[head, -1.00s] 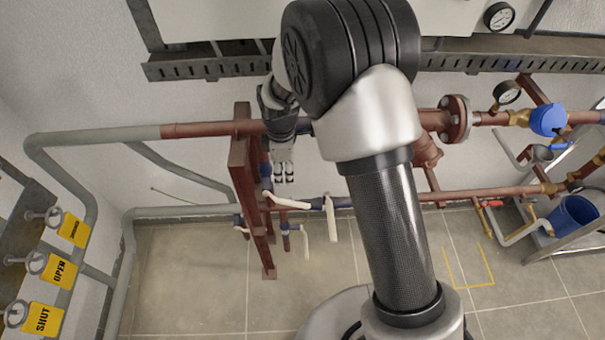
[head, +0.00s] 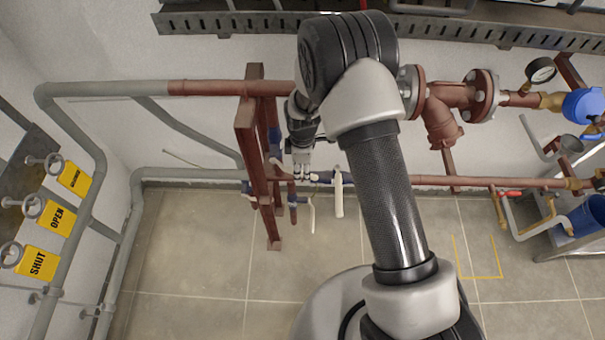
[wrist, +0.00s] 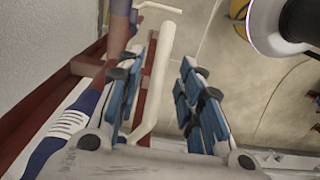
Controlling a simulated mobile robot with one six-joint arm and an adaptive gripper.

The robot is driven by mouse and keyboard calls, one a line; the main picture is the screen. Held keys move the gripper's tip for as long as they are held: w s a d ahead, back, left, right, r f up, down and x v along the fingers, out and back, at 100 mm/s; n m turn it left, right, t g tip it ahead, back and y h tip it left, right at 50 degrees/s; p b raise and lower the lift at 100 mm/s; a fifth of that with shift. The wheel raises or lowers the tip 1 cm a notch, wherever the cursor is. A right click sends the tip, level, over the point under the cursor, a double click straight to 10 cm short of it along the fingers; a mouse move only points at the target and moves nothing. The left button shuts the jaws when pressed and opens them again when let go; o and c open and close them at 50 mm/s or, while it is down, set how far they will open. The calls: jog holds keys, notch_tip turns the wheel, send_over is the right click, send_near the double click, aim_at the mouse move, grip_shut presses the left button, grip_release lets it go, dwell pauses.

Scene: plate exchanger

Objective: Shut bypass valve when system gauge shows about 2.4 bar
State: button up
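My gripper (head: 303,174) points down at the pipework beside the red-brown upright frame. In the wrist view its blue-padded fingers (wrist: 169,50) are apart, with a white valve lever (wrist: 157,85) between them. A clear gap shows on the right finger's side; whether the left finger touches the lever I cannot tell. Another white lever (head: 338,190) hangs to the right of my gripper, and one (head: 312,214) hangs below it. No label shows which is the bypass valve. A round gauge (head: 541,70) is at the upper right; its reading is too small to tell.
The red-brown frame (head: 245,150) stands just left of my gripper. A lower pipe (head: 470,182) runs to the right. Yellow tags reading SHUT (head: 37,263) and OPEN (head: 57,217) hang at the left. A blue bucket (head: 585,220) stands at the right. The middle floor is clear.

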jog(key=shift+f, duration=1.1)
jog(key=shift+c, duration=0.5)
grip_shut()
